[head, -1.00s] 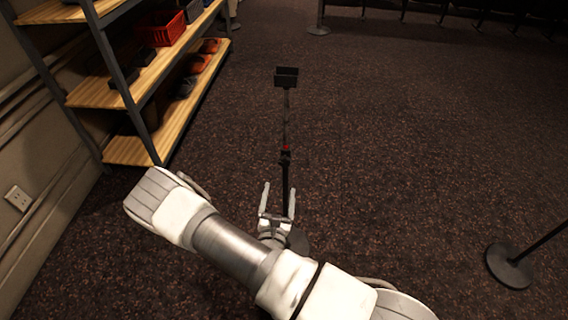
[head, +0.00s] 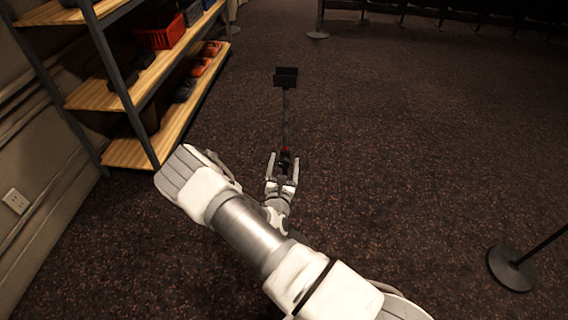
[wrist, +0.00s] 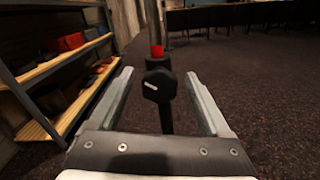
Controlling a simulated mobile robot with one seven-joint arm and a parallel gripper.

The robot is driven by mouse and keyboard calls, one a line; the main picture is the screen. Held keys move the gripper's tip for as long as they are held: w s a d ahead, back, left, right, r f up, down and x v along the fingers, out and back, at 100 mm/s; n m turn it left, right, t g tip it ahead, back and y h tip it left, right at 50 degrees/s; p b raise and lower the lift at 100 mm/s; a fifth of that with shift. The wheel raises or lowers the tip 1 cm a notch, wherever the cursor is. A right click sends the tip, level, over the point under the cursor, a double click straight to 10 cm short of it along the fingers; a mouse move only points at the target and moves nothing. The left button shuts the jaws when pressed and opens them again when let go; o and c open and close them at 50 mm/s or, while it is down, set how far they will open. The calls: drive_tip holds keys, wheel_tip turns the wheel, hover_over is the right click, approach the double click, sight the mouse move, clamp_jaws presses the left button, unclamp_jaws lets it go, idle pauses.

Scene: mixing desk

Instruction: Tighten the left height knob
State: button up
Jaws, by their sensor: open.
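The height knob (wrist: 158,86) is a dark, many-sided knob with a pale mark on its face. In the wrist view it sits on a thin upright stand (wrist: 165,118), just below a red band (wrist: 157,51). The stand also shows in the head view (head: 286,120), with a dark rectangular head (head: 286,77) on top. My gripper (head: 283,157) is open in front of the stand at knob height. In the wrist view its two fingers (wrist: 158,84) are on either side of the knob, with gaps on both sides. In the head view the gripper largely hides the knob.
A shelf unit (head: 160,102) with wooden boards stands at the left, holding a red basket (head: 160,32) and shoes (head: 204,66). A post with a round base (head: 511,268) stands at the right. The carpet (head: 400,140) between is clear.

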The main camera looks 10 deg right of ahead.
clamp_jaws()
drive_tip(key=shift+m, duration=0.3)
drive_tip(key=shift+m+p, duration=0.4)
drive_tip(key=shift+m, duration=0.1)
unclamp_jaws()
drive_tip(key=shift+s, duration=0.1)
drive_tip(key=p+v, duration=0.1)
drive_tip(key=v, duration=1.6)
drive_tip(key=shift+s, duration=0.15)
